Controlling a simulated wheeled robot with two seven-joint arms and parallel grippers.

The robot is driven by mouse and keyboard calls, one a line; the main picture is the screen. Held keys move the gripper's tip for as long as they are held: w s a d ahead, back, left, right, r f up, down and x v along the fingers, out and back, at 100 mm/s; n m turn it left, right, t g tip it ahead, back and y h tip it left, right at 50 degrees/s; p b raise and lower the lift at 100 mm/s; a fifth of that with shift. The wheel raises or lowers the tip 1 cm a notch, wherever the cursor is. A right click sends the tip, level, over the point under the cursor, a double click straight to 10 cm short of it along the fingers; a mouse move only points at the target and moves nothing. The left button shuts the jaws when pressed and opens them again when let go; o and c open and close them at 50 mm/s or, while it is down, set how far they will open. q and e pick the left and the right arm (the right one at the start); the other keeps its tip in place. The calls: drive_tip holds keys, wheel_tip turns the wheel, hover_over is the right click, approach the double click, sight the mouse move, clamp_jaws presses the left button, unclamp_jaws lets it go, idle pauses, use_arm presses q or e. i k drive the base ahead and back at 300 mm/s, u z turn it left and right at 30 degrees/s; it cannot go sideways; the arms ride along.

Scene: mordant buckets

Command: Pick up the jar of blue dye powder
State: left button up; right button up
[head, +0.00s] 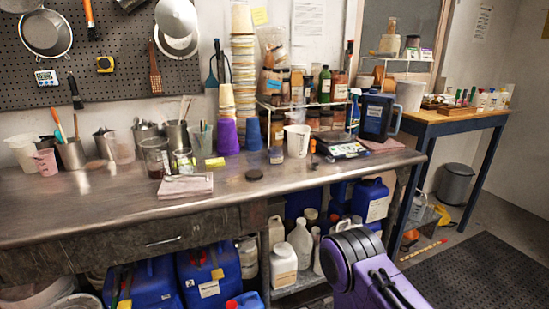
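A small jar (277,154) with a pale label and dark blue contents stands upright on the steel counter, left of a white pitcher. It is small in the picture, and I cannot read its label; it looks like the blue dye powder jar. A flat black disc (254,174), perhaps a lid, lies on the counter in front of it. A purple and black link of my own arm shows at the lower right, in front of and below the counter. Neither of my grippers is in view.
The steel counter (110,205) is clear along its front left. A white pitcher (298,141), a blue cup (253,134) and a purple cup (228,136) stand near the jar. A shelf rack of jars is behind. Blue jugs (210,275) sit underneath.

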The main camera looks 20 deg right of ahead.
sight(274, 156)
drive_tip(key=u, duration=1.15)
drive_tip(key=i, duration=0.8)
drive_tip(key=z, duration=2.05)
